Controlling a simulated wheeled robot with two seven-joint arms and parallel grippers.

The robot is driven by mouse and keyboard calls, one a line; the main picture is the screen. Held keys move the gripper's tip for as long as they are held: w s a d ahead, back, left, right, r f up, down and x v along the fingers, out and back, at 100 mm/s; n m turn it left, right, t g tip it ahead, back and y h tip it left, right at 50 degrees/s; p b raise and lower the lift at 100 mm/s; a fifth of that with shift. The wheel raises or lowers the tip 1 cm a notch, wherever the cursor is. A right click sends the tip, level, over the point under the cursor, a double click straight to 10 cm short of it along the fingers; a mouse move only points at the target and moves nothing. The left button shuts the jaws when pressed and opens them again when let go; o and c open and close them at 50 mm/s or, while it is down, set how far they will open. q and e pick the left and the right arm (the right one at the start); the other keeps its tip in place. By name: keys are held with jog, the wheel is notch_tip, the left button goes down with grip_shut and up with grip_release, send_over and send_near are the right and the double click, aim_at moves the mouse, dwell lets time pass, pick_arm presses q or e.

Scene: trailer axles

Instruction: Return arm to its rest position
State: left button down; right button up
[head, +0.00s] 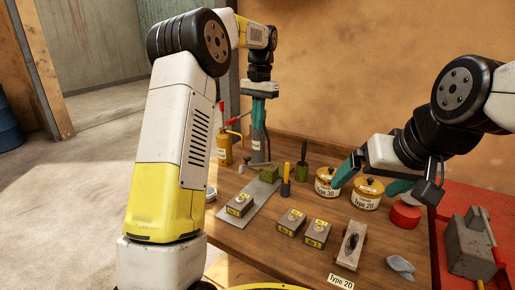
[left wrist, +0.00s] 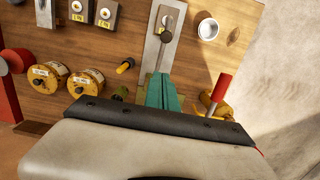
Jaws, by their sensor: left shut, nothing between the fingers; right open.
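My left gripper (head: 258,125) hangs fingers down above the back of the wooden workbench (head: 225,235), its teal fingers closed together. In the left wrist view the same shut fingers (left wrist: 165,92) show nothing between them, over the end of a metal plate (left wrist: 158,45). My left arm bends high across the left of the head view. My right gripper (head: 375,182) is on the right, its teal fingers spread apart with nothing between them. It hovers near two yellow tins, Type 30 (head: 327,183) and Type 20 (head: 367,193).
A yellow oil can (head: 224,150) is at the back; a vise (head: 467,242) is at right.

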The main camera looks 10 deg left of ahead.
pick_arm(q)
jog(key=s+a+r+n+t+h, duration=0.1)
jog(key=s+r+t, duration=0.15)
jog(key=s, duration=0.45)
jog(key=s+a+r+n+t, duration=0.1)
jog(key=s+r, duration=0.3)
jog(key=s, duration=0.3)
jog(key=s+f+n+t, duration=0.1)
jog(key=s+f+t, duration=0.1)
jog(key=s, duration=0.7)
jog(key=s+f+n+t+h, duration=0.1)
jog(key=s+f+t, duration=0.1)
jog(key=s, duration=0.6)
jog(key=shift+s+a+f+h, duration=0.3)
jog(key=shift+s+a+f, duration=0.15)
jog(key=shift+f, duration=0.3)
jog(key=shift+w, duration=0.1)
